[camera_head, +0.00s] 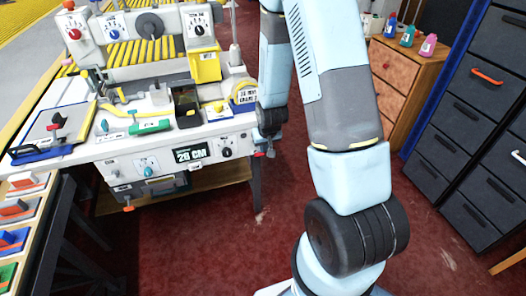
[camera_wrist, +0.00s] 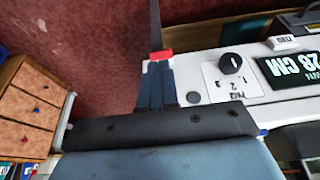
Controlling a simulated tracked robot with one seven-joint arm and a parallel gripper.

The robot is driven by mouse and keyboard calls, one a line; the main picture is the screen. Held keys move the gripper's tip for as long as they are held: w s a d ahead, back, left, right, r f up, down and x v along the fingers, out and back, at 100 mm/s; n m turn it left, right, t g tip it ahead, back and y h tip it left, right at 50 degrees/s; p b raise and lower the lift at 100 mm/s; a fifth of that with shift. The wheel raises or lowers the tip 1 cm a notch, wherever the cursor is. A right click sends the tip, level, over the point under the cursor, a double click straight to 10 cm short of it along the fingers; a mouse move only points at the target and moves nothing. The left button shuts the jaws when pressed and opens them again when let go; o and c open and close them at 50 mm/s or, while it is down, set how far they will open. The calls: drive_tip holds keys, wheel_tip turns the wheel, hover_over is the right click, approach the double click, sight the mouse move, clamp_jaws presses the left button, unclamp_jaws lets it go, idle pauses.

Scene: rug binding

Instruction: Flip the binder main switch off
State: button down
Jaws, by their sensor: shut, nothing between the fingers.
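The binder (camera_head: 150,50) stands on a white bench at the left of the head view, with several knobs on its front. I cannot tell by label which control is the main switch. A black rotary knob (camera_head: 226,152) sits on the bench's front panel, right of the display; it also shows in the wrist view (camera_wrist: 230,63) with marks 1 and 2. My gripper (camera_head: 270,150) is shut and empty by the bench's right front corner. In the wrist view its fingertips (camera_wrist: 158,72) lie left of the knob. A small red piece (camera_wrist: 160,56) shows at the tips; contact is unclear.
The 28 CM display (camera_head: 191,154) is beside the knob. A dark bench leg (camera_head: 255,188) stands below the corner. A wooden drawer cabinet (camera_head: 398,75) and dark drawers (camera_head: 460,120) stand at the right. Red floor (camera_head: 225,240) is open in front.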

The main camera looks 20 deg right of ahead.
drive_tip(key=shift+v, duration=2.2)
